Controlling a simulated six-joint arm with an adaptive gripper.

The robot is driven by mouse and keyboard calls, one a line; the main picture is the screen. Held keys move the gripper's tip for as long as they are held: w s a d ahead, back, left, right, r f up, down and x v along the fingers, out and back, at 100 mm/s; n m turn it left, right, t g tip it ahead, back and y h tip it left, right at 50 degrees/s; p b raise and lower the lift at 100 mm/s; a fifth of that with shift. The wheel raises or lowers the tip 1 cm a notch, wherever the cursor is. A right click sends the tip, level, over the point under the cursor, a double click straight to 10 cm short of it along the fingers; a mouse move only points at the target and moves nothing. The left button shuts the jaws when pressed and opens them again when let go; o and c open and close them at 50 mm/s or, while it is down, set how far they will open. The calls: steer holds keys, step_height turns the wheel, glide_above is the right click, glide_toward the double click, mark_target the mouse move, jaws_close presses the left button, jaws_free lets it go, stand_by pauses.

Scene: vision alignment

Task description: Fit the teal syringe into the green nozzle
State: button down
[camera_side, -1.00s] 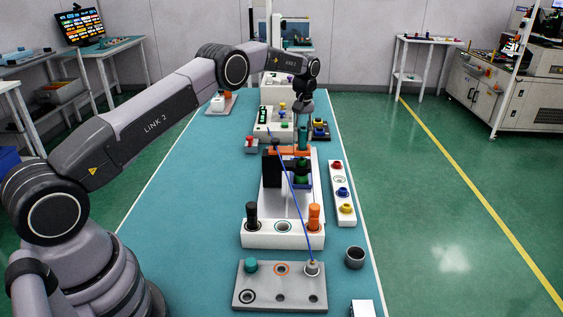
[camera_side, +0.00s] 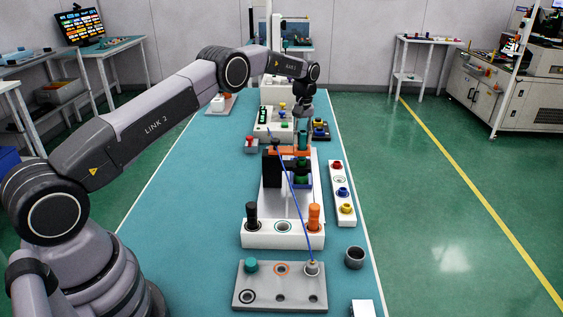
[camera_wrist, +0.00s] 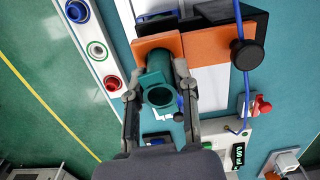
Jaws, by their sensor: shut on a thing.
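The teal syringe (camera_wrist: 156,76) is between the two fingers of my gripper (camera_wrist: 157,82) in the wrist view, its round open end facing the camera. In the side view the syringe (camera_side: 302,138) stands about upright at the orange bracket (camera_side: 290,151), below my gripper (camera_side: 304,120). The green nozzle (camera_side: 301,170) shows as a dark green part under the bracket, roughly in line below the syringe. In the wrist view the syringe and bracket hide the nozzle. I cannot tell whether syringe and nozzle touch.
A black knob (camera_wrist: 247,54) with a blue cable stands beside the bracket. A white strip (camera_side: 340,190) with red, blue and yellow parts lies to the right. A white block with black and orange cylinders (camera_side: 314,216) and a grey plate (camera_side: 262,292) are nearer the camera.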

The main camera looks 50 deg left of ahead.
steer(key=shift+f, duration=0.25)
steer(key=c, duration=0.8)
jaws_free()
steer(key=shift+o, duration=0.4)
steer(key=o, duration=0.3)
steer(key=shift+o, duration=0.2)
steer(key=shift+r, duration=0.1)
steer(key=shift+r, duration=3.45)
